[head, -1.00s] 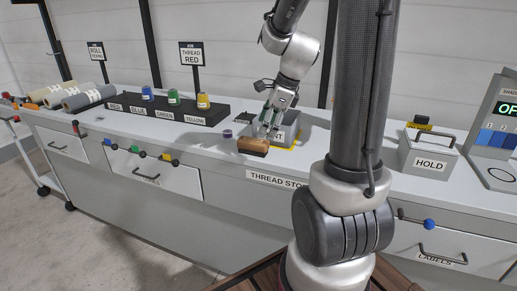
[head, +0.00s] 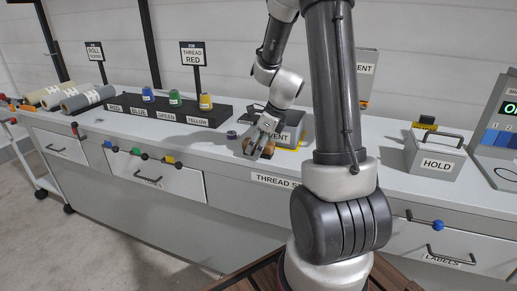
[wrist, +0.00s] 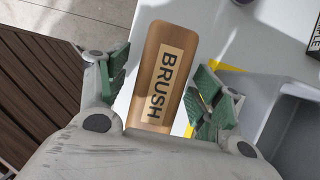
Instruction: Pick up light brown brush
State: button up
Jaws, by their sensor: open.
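The light brown brush (wrist: 153,52) has a wooden top with a label reading BRUSH. In the wrist view it lies lengthwise between the green pads of my gripper (wrist: 158,85), with a gap seen on each side. My gripper is open. In the head view my gripper (head: 259,149) is down over the brush (head: 268,152) at the counter's front edge. The fingers hide much of the brush there.
A grey bin (head: 292,128) with a yellow border stands just right of the brush. A small dark spool (head: 231,134) lies to the left. The thread rack (head: 165,110) is farther left, and the HOLD box (head: 436,155) is at right.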

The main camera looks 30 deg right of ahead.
jog(key=shift+f, duration=0.2)
dwell(0.5)
jog(key=c, duration=1.1)
